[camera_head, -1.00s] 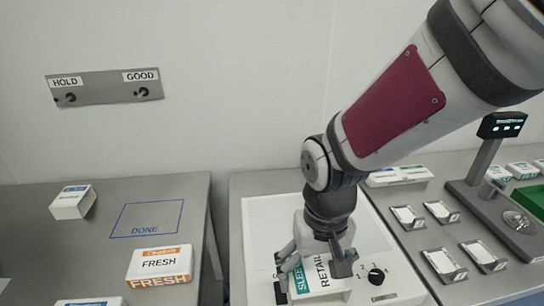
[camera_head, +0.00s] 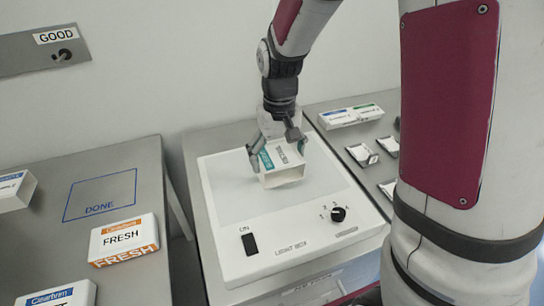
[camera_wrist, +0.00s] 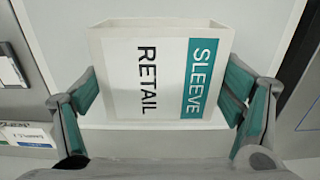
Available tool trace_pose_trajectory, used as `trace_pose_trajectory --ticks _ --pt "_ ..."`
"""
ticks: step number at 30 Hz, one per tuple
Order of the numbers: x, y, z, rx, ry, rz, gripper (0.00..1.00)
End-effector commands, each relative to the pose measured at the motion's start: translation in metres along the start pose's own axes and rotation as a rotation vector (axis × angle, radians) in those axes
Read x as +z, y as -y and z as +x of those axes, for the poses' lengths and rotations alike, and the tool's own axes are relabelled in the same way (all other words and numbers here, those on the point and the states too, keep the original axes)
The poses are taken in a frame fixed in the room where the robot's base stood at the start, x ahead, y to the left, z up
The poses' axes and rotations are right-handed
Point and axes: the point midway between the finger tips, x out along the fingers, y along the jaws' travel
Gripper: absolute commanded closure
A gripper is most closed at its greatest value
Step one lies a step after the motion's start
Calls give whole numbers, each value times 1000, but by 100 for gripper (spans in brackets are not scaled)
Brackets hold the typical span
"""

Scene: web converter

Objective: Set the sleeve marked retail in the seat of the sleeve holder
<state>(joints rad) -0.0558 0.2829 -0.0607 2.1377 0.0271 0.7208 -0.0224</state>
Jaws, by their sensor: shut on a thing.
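The white sleeve with a teal SLEEVE band and the word RETAIL (camera_wrist: 150,75) is in my gripper; in the head view the sleeve (camera_head: 284,166) shows an open end facing the camera. My gripper (camera_head: 282,152) is shut on the sleeve, one finger at each side; its teal finger pads show in the wrist view. The sleeve is over the white top of the light box (camera_head: 235,205). I cannot tell whether it touches that surface. I cannot make out the sleeve holder for certain in these frames.
The light box has a black ON switch (camera_head: 250,244) and a dial (camera_head: 338,214). A FRESH box (camera_head: 122,240) and the blue DONE outline (camera_head: 100,195) are on the left table. White boxes (camera_head: 350,115) and small trays (camera_head: 362,155) are at the right. A gap separates left table and light box table.

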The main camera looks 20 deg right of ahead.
Motion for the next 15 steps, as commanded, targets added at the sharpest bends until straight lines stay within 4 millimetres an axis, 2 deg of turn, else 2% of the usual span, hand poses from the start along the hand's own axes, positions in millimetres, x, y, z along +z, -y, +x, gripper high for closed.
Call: trace_pose_trajectory --ticks 3,10,15 --pt "-3 -2 4 0 2 0 36" --pt "-3 -2 32 -1 4 -1 36" --pt "-4 -1 36 -1 0 0 36"
